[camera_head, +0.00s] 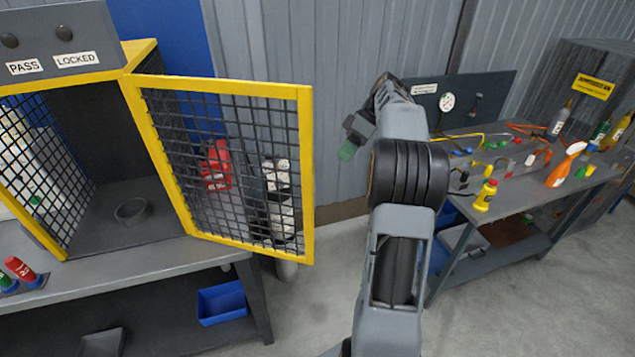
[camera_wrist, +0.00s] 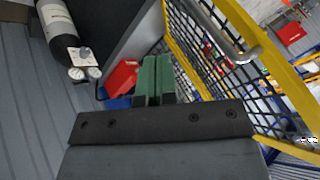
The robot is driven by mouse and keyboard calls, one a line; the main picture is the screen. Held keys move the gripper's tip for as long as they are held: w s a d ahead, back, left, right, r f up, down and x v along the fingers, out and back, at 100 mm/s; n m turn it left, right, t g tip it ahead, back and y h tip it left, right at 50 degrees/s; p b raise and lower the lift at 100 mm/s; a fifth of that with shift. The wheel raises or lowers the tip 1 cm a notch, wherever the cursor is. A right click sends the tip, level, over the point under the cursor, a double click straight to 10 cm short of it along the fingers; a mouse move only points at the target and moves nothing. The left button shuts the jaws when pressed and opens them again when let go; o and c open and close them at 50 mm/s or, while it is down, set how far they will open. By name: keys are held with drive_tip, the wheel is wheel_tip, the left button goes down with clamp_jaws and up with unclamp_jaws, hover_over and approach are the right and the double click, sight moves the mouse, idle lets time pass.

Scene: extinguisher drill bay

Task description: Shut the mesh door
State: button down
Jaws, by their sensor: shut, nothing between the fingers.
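The mesh door (camera_head: 306,150) has a yellow frame with dark wire mesh and stands open, swung out to the right of the cabinet (camera_head: 100,120). My gripper (camera_head: 347,150) has green fingertips and is to the right of the door's free edge, apart from it in the head view. In the wrist view my gripper (camera_wrist: 155,75) is shut and empty. The door's yellow frame (camera_wrist: 275,65) runs down the right side there, with a grey bar handle (camera_wrist: 228,40) on it. Whether the fingers touch the door cannot be told from the wrist view.
A bench (camera_head: 40,245) carries the cabinet, with red and green items (camera_head: 22,270) at its left. A blue bin (camera_head: 222,302) sits below. A red object (camera_head: 216,165) and a cylinder with gauges (camera_wrist: 62,30) are behind the door. A cluttered workbench (camera_head: 530,195) stands at right.

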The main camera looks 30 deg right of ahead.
drive_tip(key=s+a+f+p, duration=0.1)
drive_tip(key=s+a+f, duration=0.1)
drive_tip(key=a+f, duration=0.4)
drive_tip(key=shift+a+f+p, duration=0.3)
drive_tip(key=shift+a+p, duration=0.05)
drive_tip(key=shift+a, duration=0.95)
